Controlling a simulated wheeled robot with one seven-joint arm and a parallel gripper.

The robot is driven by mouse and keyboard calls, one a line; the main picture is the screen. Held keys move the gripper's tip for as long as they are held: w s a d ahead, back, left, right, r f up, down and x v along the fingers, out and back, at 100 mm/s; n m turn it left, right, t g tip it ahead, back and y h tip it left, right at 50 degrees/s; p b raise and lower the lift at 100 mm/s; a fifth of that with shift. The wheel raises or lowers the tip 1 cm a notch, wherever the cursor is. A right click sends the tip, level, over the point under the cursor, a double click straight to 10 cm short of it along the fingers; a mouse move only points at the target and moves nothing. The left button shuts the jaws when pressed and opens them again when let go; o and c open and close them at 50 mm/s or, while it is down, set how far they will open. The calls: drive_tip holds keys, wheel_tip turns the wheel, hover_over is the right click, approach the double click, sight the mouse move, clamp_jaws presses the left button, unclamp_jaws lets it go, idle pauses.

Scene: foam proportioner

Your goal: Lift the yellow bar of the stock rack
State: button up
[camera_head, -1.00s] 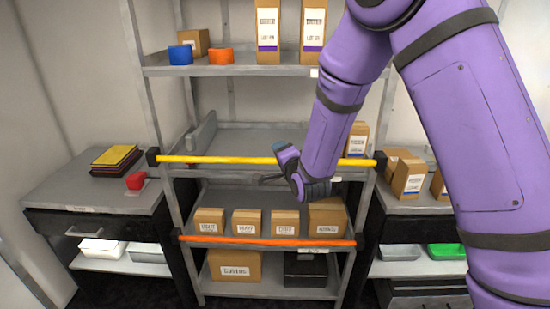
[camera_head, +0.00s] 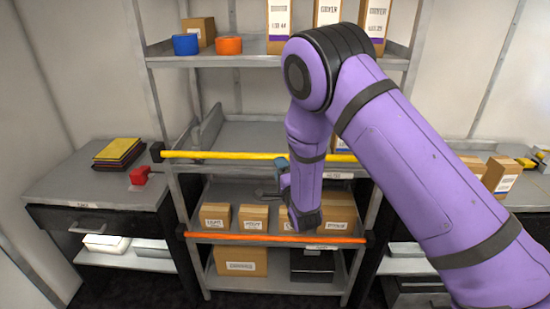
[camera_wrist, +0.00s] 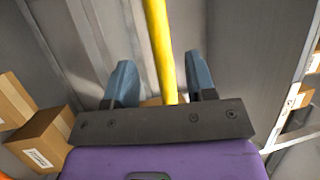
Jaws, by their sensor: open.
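The yellow bar (camera_head: 218,155) runs level across the front of the stock rack (camera_head: 180,205), above the shelf of small cartons. In the wrist view the yellow bar (camera_wrist: 161,50) passes between the two blue fingers of my gripper (camera_wrist: 160,85), with gaps on both sides. The fingers are apart and not closed on it. In the head view my gripper (camera_head: 281,178) is at the bar's middle, at or just below its height, partly hidden by my own wrist.
An orange bar (camera_head: 260,238) crosses the rack lower down. Several cartons (camera_head: 254,216) stand on the shelf between the bars. A red item (camera_head: 140,176) and a yellow-and-black stack (camera_head: 119,152) lie on the left cabinet.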

sight(274, 155)
drive_tip(key=x, duration=0.5)
drive_tip(key=shift+w+a, duration=0.15)
drive_tip(key=shift+w, duration=0.2)
drive_tip(key=shift+r, duration=0.1)
clamp_jaws()
